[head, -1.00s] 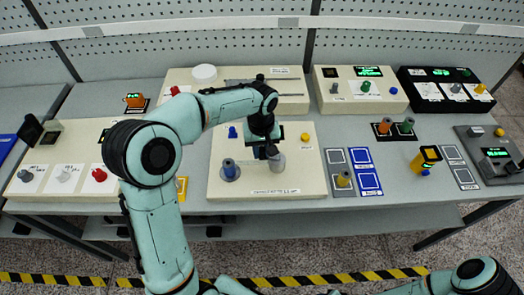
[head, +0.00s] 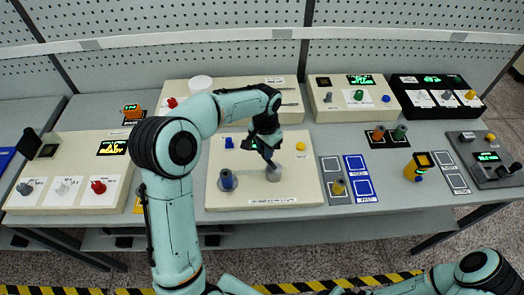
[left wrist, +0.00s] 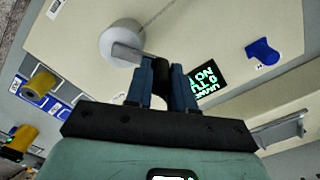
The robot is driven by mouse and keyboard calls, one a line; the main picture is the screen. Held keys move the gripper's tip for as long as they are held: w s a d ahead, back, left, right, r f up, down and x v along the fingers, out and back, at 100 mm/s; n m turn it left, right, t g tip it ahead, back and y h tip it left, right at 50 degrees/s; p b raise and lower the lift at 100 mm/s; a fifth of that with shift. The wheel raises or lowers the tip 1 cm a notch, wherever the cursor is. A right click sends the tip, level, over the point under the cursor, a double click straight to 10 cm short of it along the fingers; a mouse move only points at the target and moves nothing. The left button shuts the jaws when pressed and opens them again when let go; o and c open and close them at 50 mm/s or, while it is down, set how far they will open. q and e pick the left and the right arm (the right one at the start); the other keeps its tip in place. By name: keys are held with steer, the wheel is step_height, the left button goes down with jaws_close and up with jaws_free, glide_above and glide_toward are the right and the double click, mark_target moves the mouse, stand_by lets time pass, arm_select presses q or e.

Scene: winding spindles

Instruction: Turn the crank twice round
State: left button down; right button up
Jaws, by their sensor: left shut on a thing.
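The crank is a grey bar (left wrist: 126,53) on a pale round hub (left wrist: 119,38) in the left wrist view. In the head view the hub (head: 273,174) stands on the cream panel (head: 250,203) at the middle of the bench. My left gripper (head: 268,160) is over the hub, tilted, and shut on the crank. Its blue fingers (left wrist: 161,72) reach to the bar's end and hide part of it. My right gripper is not in view.
The panel also bears a blue knob (head: 229,143), a yellow button (head: 300,146) and a lit display (left wrist: 205,80). Marked pads (head: 361,178) lie to the right, with a yellow-black device (head: 418,165) beyond. Other control panels stand behind and left.

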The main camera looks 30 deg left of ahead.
arm_select(q)
steer(key=m, duration=0.2)
steer(key=w+d+m, duration=0.1)
steer(key=shift+w+m, duration=0.2)
steer(key=shift+m, duration=0.2)
steer(key=m, duration=0.1)
steer(key=d+m, duration=0.1)
steer(key=shift+w+m, duration=0.35)
steer(key=shift+m, duration=0.05)
steer(key=shift+w+d+m, duration=0.25)
steer(key=shift+d+m, duration=0.25)
steer(key=shift+m, duration=0.7)
steer(key=shift+w+d+m, duration=0.1)
steer(key=shift+d+m, duration=0.25)
steer(key=shift+m, duration=0.5)
steer(key=shift+d+m, duration=0.35)
steer(key=shift+m, duration=0.5)
steer(key=c, duration=1)
jaws_free()
steer(key=shift+o, duration=0.2)
steer(key=shift+r, duration=0.1)
